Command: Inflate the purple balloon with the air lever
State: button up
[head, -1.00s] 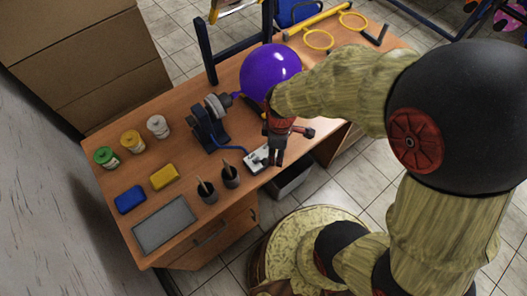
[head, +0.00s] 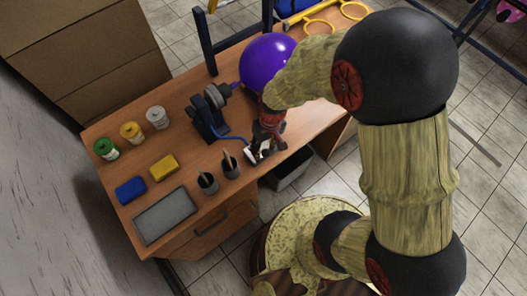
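The purple balloon (head: 264,62) is round and full-looking, at the back of the wooden desk. Its neck end sits at the nozzle of a dark blue and grey air device (head: 210,110). A blue hose runs from the device toward a small white lever unit (head: 251,154) at the desk's front edge. My gripper (head: 262,150) points down over this unit, its dark fingers at or around it. The fingers hide most of the unit and its lever. I cannot tell whether they touch or grip it.
Two dark cups (head: 208,183) with brushes stand left of my gripper. A grey pad (head: 165,216), blue sponge (head: 130,190), yellow sponge (head: 164,167) and paint jars (head: 132,132) lie further left. A dark blue frame (head: 207,45) rises behind the desk.

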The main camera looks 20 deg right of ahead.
jog(key=shift+a+f, duration=0.1)
jog(key=shift+f, duration=0.8)
jog(key=shift+c, duration=1.3)
grip_shut()
